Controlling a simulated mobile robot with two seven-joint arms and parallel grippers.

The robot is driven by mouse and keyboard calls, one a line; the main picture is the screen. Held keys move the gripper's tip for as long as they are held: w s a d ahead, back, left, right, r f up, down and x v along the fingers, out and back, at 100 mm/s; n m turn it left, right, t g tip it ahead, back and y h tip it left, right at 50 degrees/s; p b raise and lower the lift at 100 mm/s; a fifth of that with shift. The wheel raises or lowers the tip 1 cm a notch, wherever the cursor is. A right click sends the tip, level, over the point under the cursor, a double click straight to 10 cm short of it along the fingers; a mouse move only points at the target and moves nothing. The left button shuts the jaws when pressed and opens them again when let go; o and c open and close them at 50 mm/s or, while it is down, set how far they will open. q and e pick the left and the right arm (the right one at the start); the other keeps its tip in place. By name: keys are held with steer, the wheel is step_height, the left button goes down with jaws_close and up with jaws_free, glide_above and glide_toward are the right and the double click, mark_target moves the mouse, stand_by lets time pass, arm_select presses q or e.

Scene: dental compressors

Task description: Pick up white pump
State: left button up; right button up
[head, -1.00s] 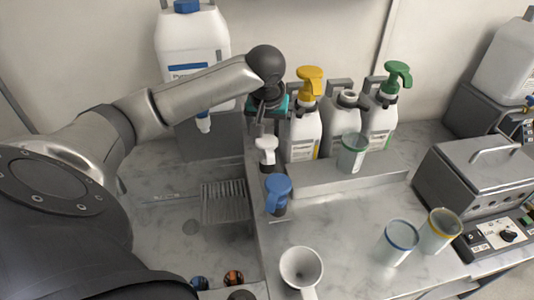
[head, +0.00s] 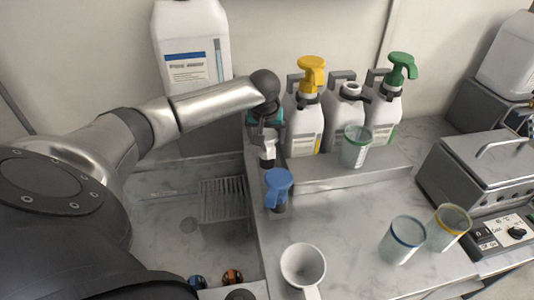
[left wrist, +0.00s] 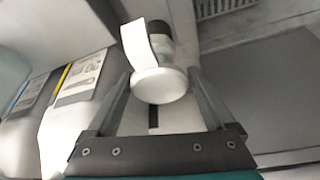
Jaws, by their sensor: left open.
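The white pump (head: 267,151) stands upright on the ledge behind the blue pump (head: 278,187) in the head view. In the left wrist view the white pump (left wrist: 158,86) shows its round white top and spout, with a dark collar below. My left gripper (head: 267,132) is just above the white pump, pointing down. Its open fingers (left wrist: 160,76) lie on either side of the pump's top, with no clear contact. The pump's lower part is partly hidden. My right gripper is not in view.
White bottles with a yellow pump (head: 311,75) and a green pump (head: 401,68) stand close to the right, with an open bottle between them. A clear cup (head: 355,148) stands in front. A large white canister (head: 192,55) is behind my left arm.

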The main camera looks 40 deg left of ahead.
arm_select(q)
steer(key=shift+b+x, duration=0.45)
steer(key=shift+x, duration=1.55)
steer(key=shift+w+r, duration=0.1)
steer(key=c, duration=1.1)
